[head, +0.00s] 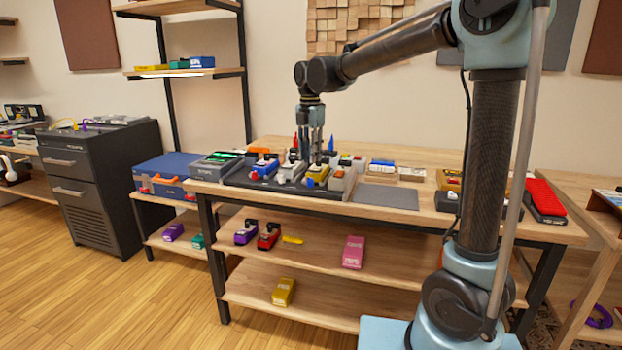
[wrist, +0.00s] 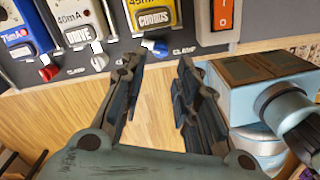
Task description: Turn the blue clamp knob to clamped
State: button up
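The blue clamp knob (wrist: 157,46) sits on the front strip of the dark pedalboard (wrist: 190,66), in front of the yellow CHORUS pedal (wrist: 150,14); a "CLAMP" label is beside it. The knob also shows in the head view (head: 310,182), very small. My gripper (wrist: 161,66) is open and empty, its two dark fingers apart. In the wrist view the knob appears just past the fingertips, nearer the left one; I cannot tell if they touch. In the head view my gripper (head: 314,160) points down over the board. The knob's setting is not clear.
A red knob (wrist: 49,72) and a white knob (wrist: 98,62) sit left of the blue one, before the blue pedal (wrist: 20,38) and white DRIVE pedal (wrist: 80,22). An orange switch (wrist: 222,15) is to the right. A grey mat (head: 388,195) lies clear on the table.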

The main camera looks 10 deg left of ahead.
aim_at(310, 176)
notch_tip(310, 176, down, 9)
jog(key=shift+r, duration=0.2)
dwell(0.3)
grip_shut()
